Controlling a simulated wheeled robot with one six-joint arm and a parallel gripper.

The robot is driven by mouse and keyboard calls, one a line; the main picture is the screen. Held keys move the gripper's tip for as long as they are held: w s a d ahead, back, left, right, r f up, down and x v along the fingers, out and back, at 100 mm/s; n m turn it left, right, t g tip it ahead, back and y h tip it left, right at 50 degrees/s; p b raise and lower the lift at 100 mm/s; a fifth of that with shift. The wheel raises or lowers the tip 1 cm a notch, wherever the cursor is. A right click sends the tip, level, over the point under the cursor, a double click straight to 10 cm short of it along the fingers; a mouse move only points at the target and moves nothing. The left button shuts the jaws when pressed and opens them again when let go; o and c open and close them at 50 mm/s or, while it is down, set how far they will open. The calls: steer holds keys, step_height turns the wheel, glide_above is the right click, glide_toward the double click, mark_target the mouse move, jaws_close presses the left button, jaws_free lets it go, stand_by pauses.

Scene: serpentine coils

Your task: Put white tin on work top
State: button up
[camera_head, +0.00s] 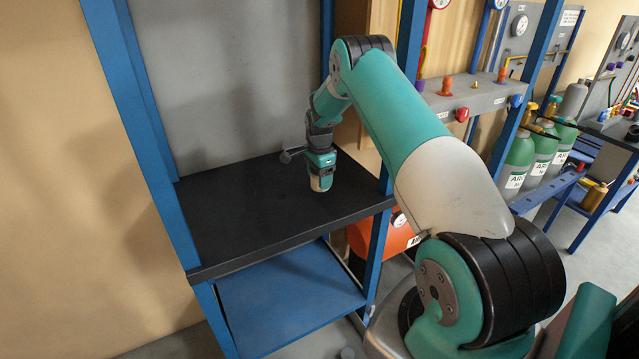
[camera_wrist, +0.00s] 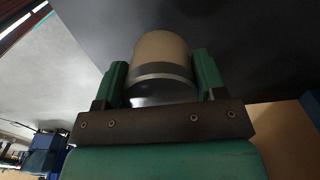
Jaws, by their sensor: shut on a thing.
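The white tin (camera_wrist: 162,52) is a pale cylinder with a grey band, held between the two green fingers of my gripper (camera_wrist: 162,80) in the wrist view. In the head view, my gripper (camera_head: 321,172) points down over the black work top (camera_head: 250,210), and the tin (camera_head: 320,184) shows as a small pale piece at its lower end. The tin is at or just above the black surface; I cannot tell whether it touches. The work top also shows as the dark surface in the wrist view (camera_wrist: 250,45).
A blue lower shelf (camera_head: 290,295) lies beneath. Green gas bottles (camera_head: 540,155) stand on a rack at the right.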

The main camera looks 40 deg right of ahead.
step_height(320, 180, down, 3)
steer(key=shift+f+p, duration=0.2)
steer(key=shift+p, duration=0.35)
steer(key=shift+f, duration=0.2)
steer(key=shift+f+b, duration=0.2)
steer(key=shift+b, duration=0.1)
steer(key=o, duration=1.1)
steer(key=shift+c, duration=0.2)
steer(key=shift+r, duration=0.15)
